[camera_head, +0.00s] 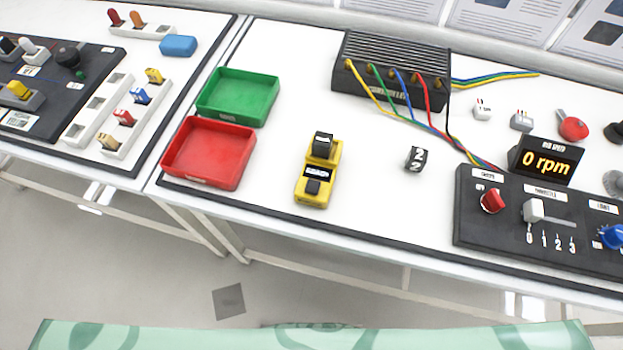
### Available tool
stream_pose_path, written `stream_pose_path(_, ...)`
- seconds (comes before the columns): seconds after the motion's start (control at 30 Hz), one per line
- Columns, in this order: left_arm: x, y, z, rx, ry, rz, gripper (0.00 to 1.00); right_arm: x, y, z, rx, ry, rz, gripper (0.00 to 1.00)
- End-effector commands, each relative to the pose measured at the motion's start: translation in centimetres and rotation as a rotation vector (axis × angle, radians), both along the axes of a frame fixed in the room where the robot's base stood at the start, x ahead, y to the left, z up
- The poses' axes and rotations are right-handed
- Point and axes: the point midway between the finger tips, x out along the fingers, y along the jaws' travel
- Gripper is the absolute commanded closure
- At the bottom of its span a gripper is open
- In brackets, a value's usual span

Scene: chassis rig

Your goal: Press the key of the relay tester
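The relay tester, a small yellow device (318,175), stands on the white table left of the middle, near the front edge. A black block (323,143) with a pale marking sits at its far end. A dark strip with pale lettering crosses its middle; the lettering is too small to read surely. A dark square key (313,187) is on its near end, uncovered. A separate black block with white figures (415,159) stands on the table to the right of the tester. Neither of my grippers is in view.
A red tray (210,178) and a green tray (237,121), both empty, lie left of the tester. A black box with coloured cables (392,95) stands behind. A control panel (500,238) and a display reading 0 rpm (545,163) are at right. Table around the tester is clear.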

Motion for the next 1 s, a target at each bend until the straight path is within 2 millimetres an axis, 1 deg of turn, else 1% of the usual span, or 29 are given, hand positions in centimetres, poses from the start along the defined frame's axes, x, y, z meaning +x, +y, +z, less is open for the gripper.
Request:
stream_pose_path(0.03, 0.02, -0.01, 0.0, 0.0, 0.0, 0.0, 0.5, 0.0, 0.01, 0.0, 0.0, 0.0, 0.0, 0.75)
stream_pose_path(0.07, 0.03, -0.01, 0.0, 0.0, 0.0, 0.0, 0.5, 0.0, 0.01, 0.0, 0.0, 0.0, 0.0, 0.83)
stream_pose_path(0.1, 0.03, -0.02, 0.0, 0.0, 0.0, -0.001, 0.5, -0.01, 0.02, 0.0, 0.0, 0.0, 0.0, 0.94)
stream_pose_path(0.13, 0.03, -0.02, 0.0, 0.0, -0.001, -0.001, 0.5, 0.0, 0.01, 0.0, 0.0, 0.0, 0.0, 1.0)
stream_pose_path(1.0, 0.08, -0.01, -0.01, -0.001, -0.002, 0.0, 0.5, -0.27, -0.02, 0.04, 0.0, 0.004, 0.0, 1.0)
